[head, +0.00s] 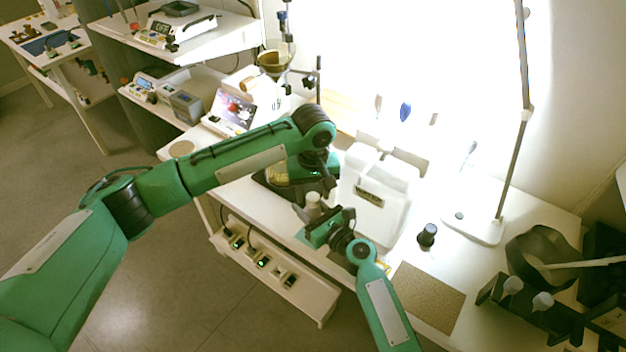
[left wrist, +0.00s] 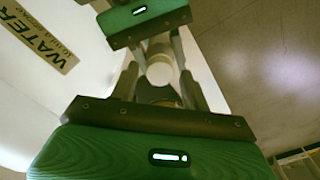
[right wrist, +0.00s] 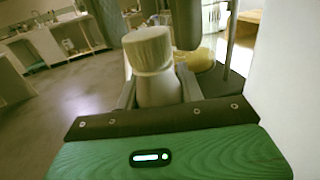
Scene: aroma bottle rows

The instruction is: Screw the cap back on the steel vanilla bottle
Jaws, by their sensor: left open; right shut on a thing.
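A pale bottle (right wrist: 158,88) stands upright in my right gripper (right wrist: 158,95), which is shut on its body. A ribbed cream cap (right wrist: 148,48) sits on its top and also shows in the head view (head: 312,198); I cannot tell how tight it is. My left gripper (head: 318,190) points down just above the bottle. In the left wrist view its open fingers (left wrist: 158,85) lie either side of the round cap top (left wrist: 160,72), with gaps visible. No vanilla label is readable. My right gripper shows in the head view (head: 328,226) near the table's front edge.
A white water container (head: 378,215) stands close behind the grippers. A dark bottle (head: 427,235) and a brown mat (head: 428,297) are to the right. A lamp base (head: 474,228) stands farther right. Open floor lies in front of the table.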

